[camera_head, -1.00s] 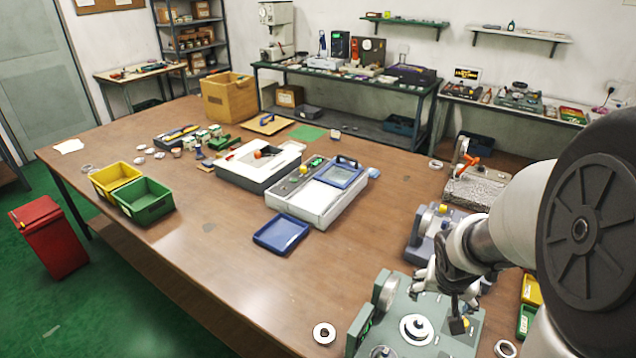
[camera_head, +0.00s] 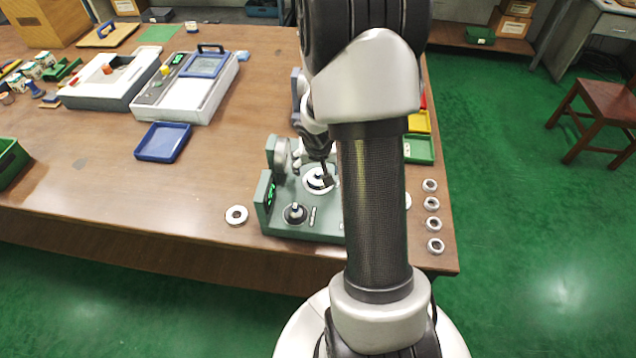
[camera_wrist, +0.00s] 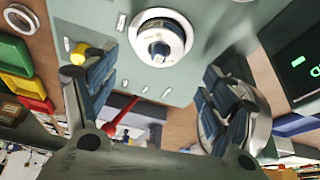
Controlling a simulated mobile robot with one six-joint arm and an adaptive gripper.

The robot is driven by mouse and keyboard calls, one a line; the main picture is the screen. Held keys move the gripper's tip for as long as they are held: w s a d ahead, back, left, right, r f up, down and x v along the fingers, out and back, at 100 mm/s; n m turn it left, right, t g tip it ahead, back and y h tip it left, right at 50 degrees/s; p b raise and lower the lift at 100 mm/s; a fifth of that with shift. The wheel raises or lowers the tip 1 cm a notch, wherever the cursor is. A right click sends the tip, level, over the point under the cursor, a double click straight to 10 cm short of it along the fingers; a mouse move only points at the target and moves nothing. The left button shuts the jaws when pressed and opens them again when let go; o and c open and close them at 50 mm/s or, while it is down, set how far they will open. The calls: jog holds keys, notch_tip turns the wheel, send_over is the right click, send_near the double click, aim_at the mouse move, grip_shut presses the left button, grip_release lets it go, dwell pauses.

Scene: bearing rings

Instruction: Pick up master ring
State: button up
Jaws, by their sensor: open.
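A pale ring (camera_head: 318,178) sits around a post on the grey-green gauge fixture (camera_head: 285,229). Another ring (camera_head: 236,215) lies flat on the table left of the fixture. I cannot tell by marking which is the master ring. My gripper (camera_wrist: 158,92) is open and empty, with its fingers apart, close to the ring on the post. In the head view my gripper (camera_head: 325,172) is over the fixture, partly hidden by my arm.
A blue tray (camera_head: 163,142) lies left of the fixture. The front left tabletop is clear.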

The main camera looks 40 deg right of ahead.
aim_at(318, 173)
jog(key=b+x, duration=0.2)
jog(key=x, duration=0.1)
jog(key=b+x, duration=0.1)
jog(key=shift+s+f, duration=0.3)
jog(key=shift+f, duration=0.25)
jog(key=shift+w+d+f, duration=0.1)
jog(key=shift+w+f, duration=0.1)
jog(key=shift+f, duration=0.1)
jog(key=shift+c, duration=0.4)
jog(key=shift+r, duration=0.1)
jog(key=c, duration=1.5)
jog(key=shift+c, duration=0.2)
notch_tip(318, 173, up, 20)
jog(key=p, duration=1.6)
jog(key=shift+p, duration=0.35)
